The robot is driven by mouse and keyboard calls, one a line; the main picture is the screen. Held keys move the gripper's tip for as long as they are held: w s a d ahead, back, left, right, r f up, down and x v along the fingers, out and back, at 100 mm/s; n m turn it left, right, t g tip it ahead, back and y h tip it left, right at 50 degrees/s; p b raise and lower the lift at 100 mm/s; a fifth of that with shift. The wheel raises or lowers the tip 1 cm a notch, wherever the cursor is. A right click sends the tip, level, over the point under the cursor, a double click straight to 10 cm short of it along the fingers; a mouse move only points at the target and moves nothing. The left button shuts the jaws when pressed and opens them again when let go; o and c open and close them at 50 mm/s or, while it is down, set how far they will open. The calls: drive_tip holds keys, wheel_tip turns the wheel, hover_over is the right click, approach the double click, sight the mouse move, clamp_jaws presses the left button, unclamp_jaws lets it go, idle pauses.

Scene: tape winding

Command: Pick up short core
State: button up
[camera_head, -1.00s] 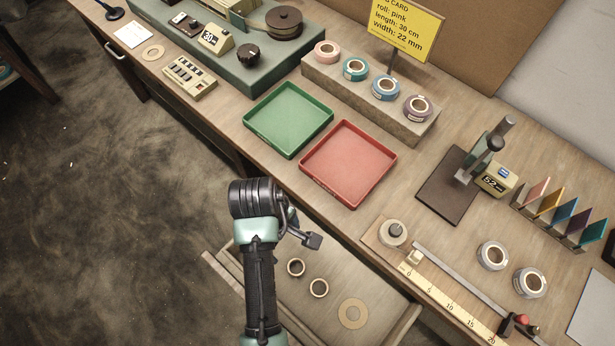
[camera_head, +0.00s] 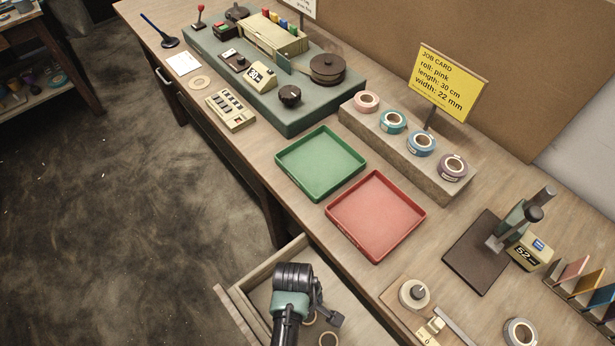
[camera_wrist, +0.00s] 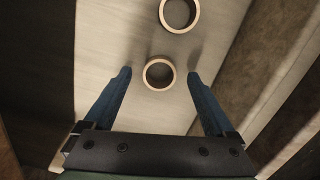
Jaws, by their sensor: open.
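Two small brown ring cores lie in the open drawer (camera_head: 262,266). In the wrist view one core (camera_wrist: 159,88) sits between the fingertips of my gripper (camera_wrist: 159,73), with a gap on both sides. The other core (camera_wrist: 179,31) lies just beyond it, near the top edge. I cannot tell from their look which is the short core. My gripper is open and empty, pointing down into the drawer. In the head view my arm hides its fingers and part of the cores; one core (camera_head: 328,335) shows at the bottom edge.
The drawer walls stand close around my gripper. On the bench above are a green tray (camera_head: 320,163), a red tray (camera_head: 376,215), tape rolls on a block (camera_head: 408,155) and a yellow job card (camera_head: 449,82).

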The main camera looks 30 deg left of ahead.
drive_tip(key=shift+f, duration=0.4)
drive_tip(key=shift+c, duration=0.2)
drive_tip(key=c, duration=1.4)
